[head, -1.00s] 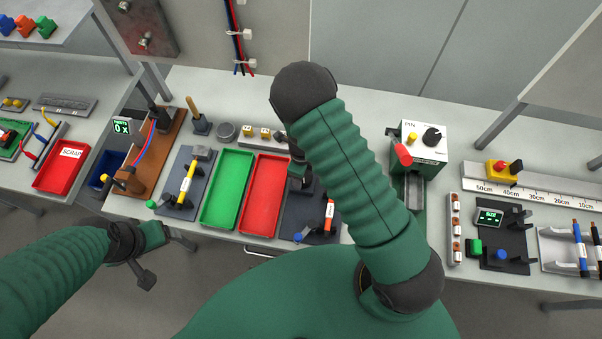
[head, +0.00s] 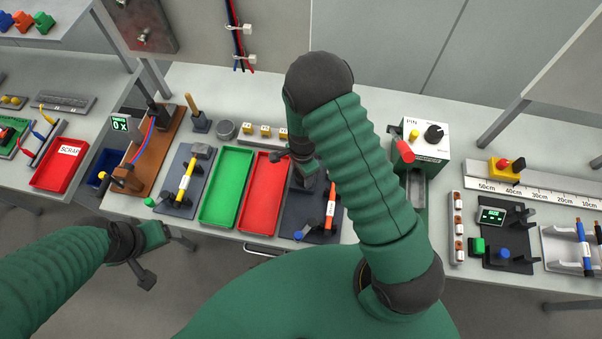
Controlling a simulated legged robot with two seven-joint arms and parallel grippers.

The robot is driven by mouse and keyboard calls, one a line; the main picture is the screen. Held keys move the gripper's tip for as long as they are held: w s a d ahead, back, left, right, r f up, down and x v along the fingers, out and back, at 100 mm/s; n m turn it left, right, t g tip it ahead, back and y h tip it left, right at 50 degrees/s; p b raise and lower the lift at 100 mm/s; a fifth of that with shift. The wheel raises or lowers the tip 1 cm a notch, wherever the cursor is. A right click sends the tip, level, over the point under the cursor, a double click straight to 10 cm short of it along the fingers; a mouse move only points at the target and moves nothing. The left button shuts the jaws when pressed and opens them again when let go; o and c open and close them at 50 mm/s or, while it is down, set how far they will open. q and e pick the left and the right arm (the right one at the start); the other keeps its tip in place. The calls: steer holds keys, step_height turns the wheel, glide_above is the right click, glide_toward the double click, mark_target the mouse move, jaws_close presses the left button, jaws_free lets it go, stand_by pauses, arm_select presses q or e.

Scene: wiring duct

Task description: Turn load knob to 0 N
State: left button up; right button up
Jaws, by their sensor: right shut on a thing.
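A black round knob (head: 434,133) sits on the top face of a white and green box (head: 420,150) right of my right arm. A yellow button and a red handle are on the same box. Its scale is too small to read. My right gripper (head: 302,166) is well left of this box, above a dark fixture (head: 320,222) beside the red tray. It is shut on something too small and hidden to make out. My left gripper (head: 147,256) hangs at the lower left, in front of the table, away from everything; its jaw opening is unclear.
A green tray (head: 227,190) and a red tray (head: 262,198) lie left of the dark fixture, which carries an orange-marked part (head: 330,205). A wooden stand with a cable (head: 152,150) is farther left. A ruler (head: 540,188) and a gauge (head: 497,225) are at the right.

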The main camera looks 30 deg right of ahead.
steer(key=n+b, duration=0.1)
steer(key=n, duration=0.5)
steer(key=shift+d, duration=0.2)
steer(key=n+b, duration=0.1)
steer(key=n, duration=0.4)
steer(key=shift+d+r+n, duration=0.1)
steer(key=shift+n, duration=0.3)
steer(key=n, duration=0.5)
steer(key=shift+w, duration=0.1)
steer(key=n, duration=0.5)
steer(key=shift+d, duration=0.1)
steer(key=o, duration=1.4)
